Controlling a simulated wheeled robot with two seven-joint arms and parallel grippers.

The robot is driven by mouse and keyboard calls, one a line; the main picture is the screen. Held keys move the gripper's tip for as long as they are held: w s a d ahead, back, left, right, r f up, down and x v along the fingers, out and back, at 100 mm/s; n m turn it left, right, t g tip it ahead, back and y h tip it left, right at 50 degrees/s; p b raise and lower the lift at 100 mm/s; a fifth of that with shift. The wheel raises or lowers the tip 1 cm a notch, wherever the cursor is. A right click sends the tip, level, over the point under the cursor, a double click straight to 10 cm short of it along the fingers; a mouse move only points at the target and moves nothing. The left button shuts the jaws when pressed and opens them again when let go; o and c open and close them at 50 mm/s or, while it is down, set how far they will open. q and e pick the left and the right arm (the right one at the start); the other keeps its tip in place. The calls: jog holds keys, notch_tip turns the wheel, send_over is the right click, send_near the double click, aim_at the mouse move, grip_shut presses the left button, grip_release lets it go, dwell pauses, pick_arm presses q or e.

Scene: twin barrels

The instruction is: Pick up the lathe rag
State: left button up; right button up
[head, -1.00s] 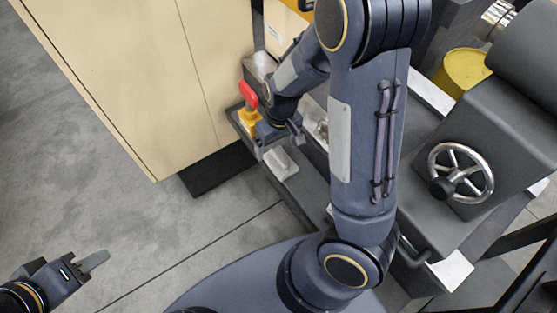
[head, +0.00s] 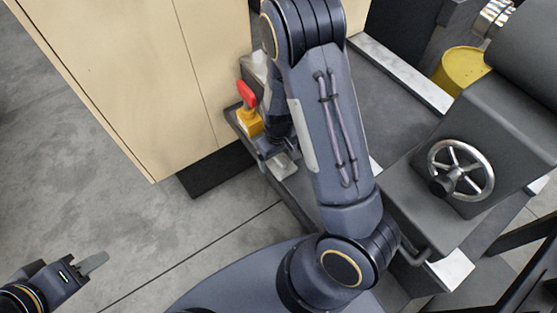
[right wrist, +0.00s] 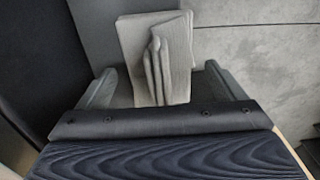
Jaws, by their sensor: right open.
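The lathe rag (right wrist: 128,35) is a pale grey folded cloth with a raised fold in its middle. In the right wrist view it lies ahead of my right gripper (right wrist: 160,72), whose fingers are open, one to each side of the raised fold. In the head view the rag (head: 284,167) lies on a dark grey ledge and is partly hidden by my right gripper (head: 275,150). I cannot tell whether the fingers touch the cloth. My left gripper (head: 92,263) is at the lower left over the floor, away from the rag; its opening does not show clearly.
A red-topped yellow object (head: 248,110) stands close beside my right gripper. A beige cabinet (head: 140,70) is to the left. A machine with a handwheel (head: 460,170) and a yellow container (head: 462,70) are to the right. The floor at left is clear.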

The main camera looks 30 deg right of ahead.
jog(key=c, duration=1.1)
jog(key=shift+r, duration=0.1)
jog(key=shift+r, duration=0.5)
jog(key=a+r, duration=0.8)
jog(key=a, duration=0.1)
jog(key=s+a+r+p, duration=0.1)
jog(key=a+r, duration=0.3)
jog(key=a, duration=0.1)
